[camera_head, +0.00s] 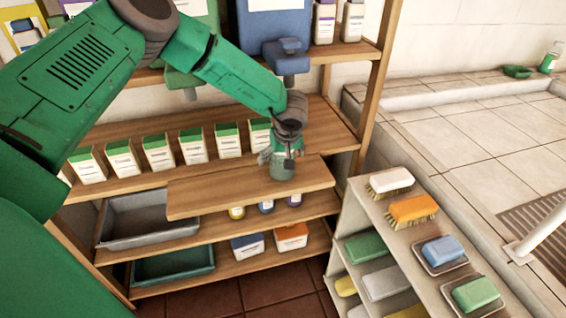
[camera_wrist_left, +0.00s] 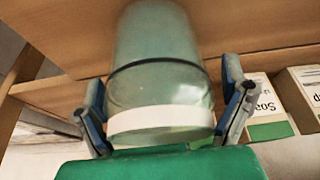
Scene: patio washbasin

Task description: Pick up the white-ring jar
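The white-ring jar (camera_head: 282,169) is a small, clear greenish jar on the pulled-out wooden board (camera_head: 205,197). In the left wrist view the jar (camera_wrist_left: 155,75) shows upside down, with a dark band and a white ring at its mouth end. My left gripper (camera_head: 281,153) is over the jar from above. In the wrist view its two blue-grey fingers (camera_wrist_left: 165,110) stand on either side of the white ring. A small gap shows at the right finger; contact at the left finger is hard to tell. My right gripper is not in view.
A row of green-topped soap boxes (camera_head: 192,146) stands behind the board. At right, a tilted rack (camera_head: 385,212) holds brushes and soaps. A blue dispenser (camera_head: 287,58) hangs above, close to my arm.

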